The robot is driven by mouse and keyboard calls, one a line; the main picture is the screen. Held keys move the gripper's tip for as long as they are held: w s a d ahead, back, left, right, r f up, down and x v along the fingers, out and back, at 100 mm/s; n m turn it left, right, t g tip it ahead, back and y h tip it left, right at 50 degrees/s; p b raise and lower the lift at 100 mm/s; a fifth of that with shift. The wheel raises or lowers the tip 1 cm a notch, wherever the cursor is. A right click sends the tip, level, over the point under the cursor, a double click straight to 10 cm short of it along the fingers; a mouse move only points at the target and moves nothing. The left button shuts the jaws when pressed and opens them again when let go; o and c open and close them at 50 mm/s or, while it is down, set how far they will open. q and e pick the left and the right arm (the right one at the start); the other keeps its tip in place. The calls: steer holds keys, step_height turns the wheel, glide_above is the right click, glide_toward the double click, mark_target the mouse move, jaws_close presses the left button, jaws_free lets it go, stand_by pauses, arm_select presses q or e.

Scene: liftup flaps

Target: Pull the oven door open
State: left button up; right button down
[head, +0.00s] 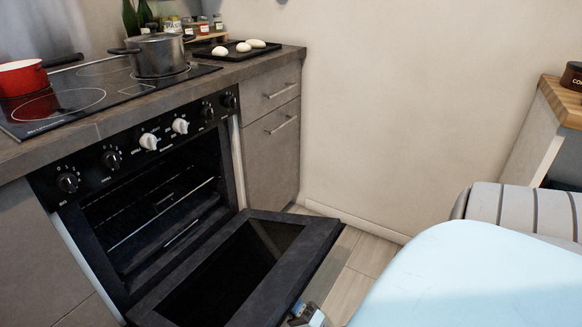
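The oven (150,190) is built into the counter at left, with its dark cavity and wire racks showing. Its black-framed door (296,262) is swung down and far open, hinged at the bottom, with a dark glass pane in the middle. A small part of a gripper, seemingly my right one (306,314), shows at the bottom edge by the door's outer right corner. Its fingers are mostly cut off, so I cannot tell whether it is open or touches the door or handle. My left gripper is not in view.
A steel pot (158,56) and red pot (22,78) stand on the cooktop (110,92). A black tray (232,54) with white pieces lies on the counter. A drawer cabinet (268,150) adjoins the oven. Bare floor (352,262) lies right of the door.

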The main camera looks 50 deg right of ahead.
steer(key=shift+w+r, duration=0.1)
steer(key=shift+w, duration=0.15)
steer(key=c, duration=1.1)
jaws_free()
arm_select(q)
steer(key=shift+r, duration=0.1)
arm_select(e)
steer(key=shift+s, duration=0.2)
steer(key=shift+s+f, duration=0.2)
steer(key=shift+f, duration=0.05)
steer(key=a+v, duration=0.1)
steer(key=v, duration=1.2)
steer(key=shift+s+d, duration=0.2)
steer(key=shift+d, duration=0.3)
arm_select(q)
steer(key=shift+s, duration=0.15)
